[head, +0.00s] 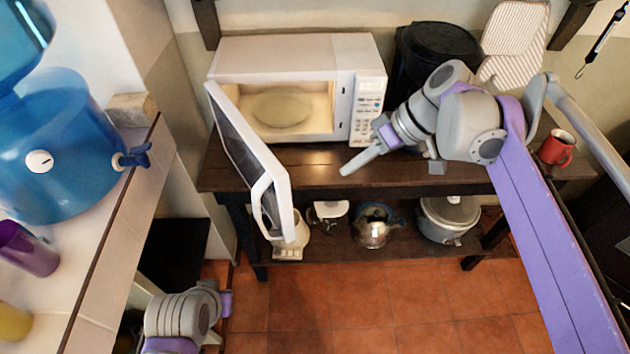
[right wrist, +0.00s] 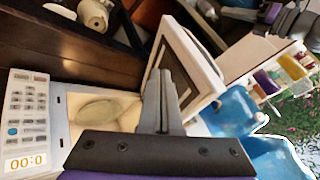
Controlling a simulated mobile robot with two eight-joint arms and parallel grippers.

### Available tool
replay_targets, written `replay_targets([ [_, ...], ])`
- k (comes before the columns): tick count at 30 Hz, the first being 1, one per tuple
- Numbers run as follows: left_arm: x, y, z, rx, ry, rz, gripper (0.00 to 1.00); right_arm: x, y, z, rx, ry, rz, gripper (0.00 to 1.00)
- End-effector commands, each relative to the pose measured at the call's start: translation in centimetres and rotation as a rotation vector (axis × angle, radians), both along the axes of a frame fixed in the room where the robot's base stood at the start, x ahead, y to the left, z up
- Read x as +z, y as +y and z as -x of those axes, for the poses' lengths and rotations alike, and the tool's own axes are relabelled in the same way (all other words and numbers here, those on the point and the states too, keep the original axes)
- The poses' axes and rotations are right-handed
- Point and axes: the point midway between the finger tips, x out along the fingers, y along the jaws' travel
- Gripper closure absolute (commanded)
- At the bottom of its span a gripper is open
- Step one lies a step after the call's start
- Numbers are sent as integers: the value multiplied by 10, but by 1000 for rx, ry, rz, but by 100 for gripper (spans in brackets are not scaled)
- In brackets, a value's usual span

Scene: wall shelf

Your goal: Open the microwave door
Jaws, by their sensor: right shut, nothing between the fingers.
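The white microwave (head: 290,50) stands on the dark wooden shelf in the head view. Its door (head: 245,160) is swung wide open to the left and front, with the white handle (head: 268,210) at its free edge. The lit inside and a round plate (head: 282,107) show. My right gripper (head: 346,171) is shut and empty, in front of the microwave's right side and apart from the door. In the right wrist view the closed fingers (right wrist: 168,85) overlap the open door (right wrist: 195,70). My left arm shows at the lower left, but its fingers are hidden.
A black bin (head: 435,50) stands right of the microwave, and a red mug (head: 557,148) is at the shelf's right end. A kettle (head: 373,226) and a pot (head: 448,218) sit on the lower shelf. A counter with a blue water jug (head: 60,150) is at left.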

Motion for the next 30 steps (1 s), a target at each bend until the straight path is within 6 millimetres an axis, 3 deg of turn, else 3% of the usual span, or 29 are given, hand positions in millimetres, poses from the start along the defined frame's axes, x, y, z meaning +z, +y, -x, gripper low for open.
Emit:
replay_targets([
  [5,-2,0,1,0,1,0,100,-15,11,0,7,4,-2,100],
  [17,-7,0,2,0,3,0,100,-81,61,-6,6,1,-1,100],
  [22,-3,0,1,0,1,0,100,-78,83,8,6,1,-2,100],
  [30,-2,0,1,0,1,0,100,-79,94,14,3,2,0,100],
])
